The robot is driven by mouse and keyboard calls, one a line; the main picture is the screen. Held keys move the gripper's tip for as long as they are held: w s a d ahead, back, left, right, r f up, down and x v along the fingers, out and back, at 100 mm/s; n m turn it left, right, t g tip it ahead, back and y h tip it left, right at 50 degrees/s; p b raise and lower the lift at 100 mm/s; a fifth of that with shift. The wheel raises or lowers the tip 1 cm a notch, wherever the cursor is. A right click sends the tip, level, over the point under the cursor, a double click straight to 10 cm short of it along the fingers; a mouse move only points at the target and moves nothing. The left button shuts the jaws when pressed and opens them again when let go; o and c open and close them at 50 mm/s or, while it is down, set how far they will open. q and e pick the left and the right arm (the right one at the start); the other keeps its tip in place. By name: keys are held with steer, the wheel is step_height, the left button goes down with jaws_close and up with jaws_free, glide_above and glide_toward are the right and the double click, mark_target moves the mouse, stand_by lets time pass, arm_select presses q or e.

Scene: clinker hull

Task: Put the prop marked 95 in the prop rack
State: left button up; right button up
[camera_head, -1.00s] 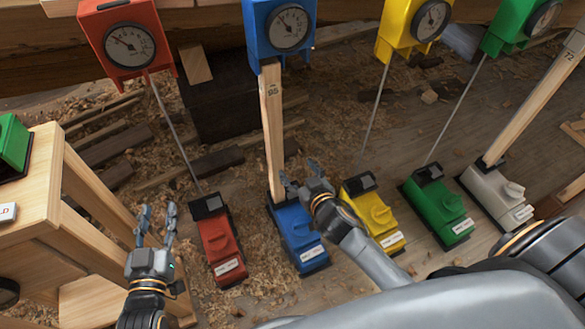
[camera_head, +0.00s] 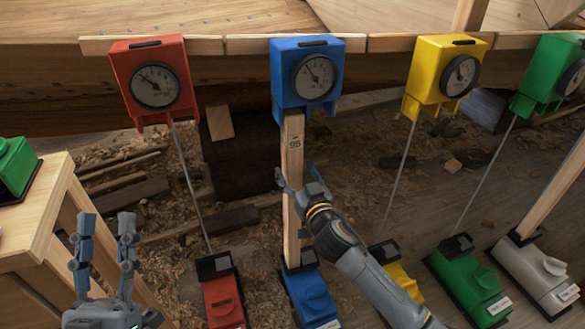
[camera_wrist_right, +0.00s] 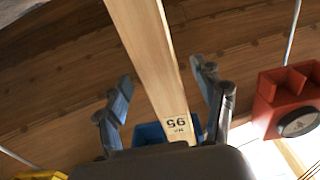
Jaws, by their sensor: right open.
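The prop marked 95 (camera_head: 292,155) is a pale wooden post. It stands upright between a blue jack (camera_head: 311,298) on the floor and a blue gauge box (camera_head: 287,80) under the hull. My right gripper (camera_head: 298,178) is at the prop's middle, below its number. In the right wrist view the prop (camera_wrist_right: 143,45) passes between the spread fingers of that gripper (camera_wrist_right: 161,74), with a gap on both sides. My left gripper (camera_head: 105,228) is open and empty at lower left, apart from the prop. I cannot make out a prop rack for certain.
Red (camera_head: 155,75), yellow (camera_head: 436,70) and green (camera_head: 548,78) gauge boxes flank the blue one, with thin rods to jacks below. Another wooden prop (camera_head: 550,190) stands at right. A wooden bench (camera_head: 50,200) is at left. Wood scraps litter the floor.

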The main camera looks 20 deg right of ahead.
arm_select(q)
steer(key=shift+s+a+r+t+h, duration=0.2)
steer(key=shift+s+r+t+h, duration=0.3)
steer(key=shift+s+r+t, duration=0.55)
arm_select(e)
steer(key=shift+w, duration=1.75)
arm_select(q)
steer(key=shift+s, duration=0.2)
arm_select(e)
jaws_close()
steer(key=shift+r, duration=0.15)
arm_select(q)
steer(key=shift+w, duration=0.1)
steer(key=shift+w+g, duration=0.1)
steer(key=shift+g, duration=0.15)
steer(key=shift+w+d+f, duration=0.1)
steer(key=shift+w+f, duration=0.1)
steer(key=shift+w, duration=0.05)
steer(key=shift+w+f+g, duration=0.2)
steer(key=shift+g, duration=0.1)
arm_select(e)
steer(key=shift+r, duration=0.1)
arm_select(q)
steer(key=shift+w+f+g+y, duration=0.4)
steer(key=shift+w+f+y, duration=0.05)
steer(key=shift+f+y, duration=0.05)
arm_select(e)
steer(key=shift+r, duration=0.2)
